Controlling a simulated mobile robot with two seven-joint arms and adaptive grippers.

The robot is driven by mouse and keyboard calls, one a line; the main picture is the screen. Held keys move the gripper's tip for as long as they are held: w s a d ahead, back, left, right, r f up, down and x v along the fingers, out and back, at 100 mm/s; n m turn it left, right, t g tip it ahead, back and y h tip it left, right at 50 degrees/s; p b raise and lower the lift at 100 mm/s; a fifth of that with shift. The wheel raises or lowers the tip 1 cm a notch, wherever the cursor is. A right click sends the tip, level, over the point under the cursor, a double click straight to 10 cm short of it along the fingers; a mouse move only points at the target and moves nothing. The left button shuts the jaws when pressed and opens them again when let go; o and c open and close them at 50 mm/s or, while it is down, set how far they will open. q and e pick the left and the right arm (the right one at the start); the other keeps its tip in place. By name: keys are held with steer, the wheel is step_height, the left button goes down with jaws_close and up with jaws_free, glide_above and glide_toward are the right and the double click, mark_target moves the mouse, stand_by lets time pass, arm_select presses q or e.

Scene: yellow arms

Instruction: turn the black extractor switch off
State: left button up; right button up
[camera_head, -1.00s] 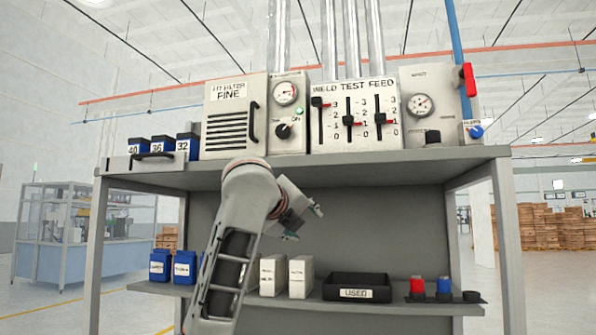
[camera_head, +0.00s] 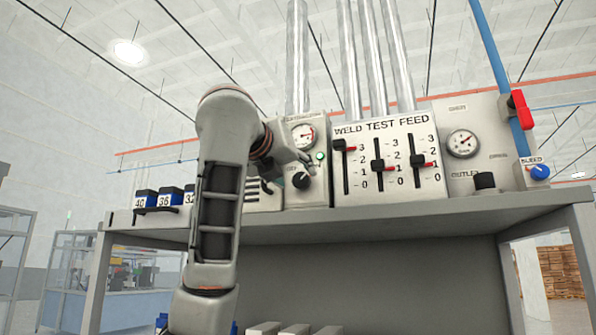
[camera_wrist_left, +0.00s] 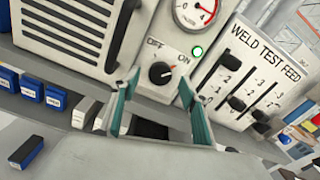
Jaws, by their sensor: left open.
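The black extractor switch (camera_head: 301,180) is a round knob on a pale panel, with a dial gauge above it. In the left wrist view the knob (camera_wrist_left: 161,73) sits between OFF and ON labels, and its white mark points toward ON. A green lamp (camera_wrist_left: 197,51) beside it is lit; it also shows in the head view (camera_head: 320,156). My left gripper (camera_head: 300,158) is open in front of the panel. In the left wrist view its fingers (camera_wrist_left: 158,79) straddle the knob in the picture; contact cannot be told. My right gripper is not in view.
The weld test feed panel (camera_head: 390,150) with three sliders stands right of the switch. A vented filter box (camera_wrist_left: 75,28) with a black handle stands left. Blue boxes (camera_head: 171,197) sit at the shelf's left. The shelf edge (camera_head: 400,217) runs below.

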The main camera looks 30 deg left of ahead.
mark_target(302, 182)
arm_select(q)
steer(key=shift+w+a, duration=0.2)
steer(key=shift+w, duration=0.5)
steer(key=shift+w+p, duration=0.3)
steer(key=shift+w, duration=0.05)
steer(key=shift+w+a, duration=0.1)
steer(key=shift+w, duration=0.2)
steer(key=c, duration=1.1)
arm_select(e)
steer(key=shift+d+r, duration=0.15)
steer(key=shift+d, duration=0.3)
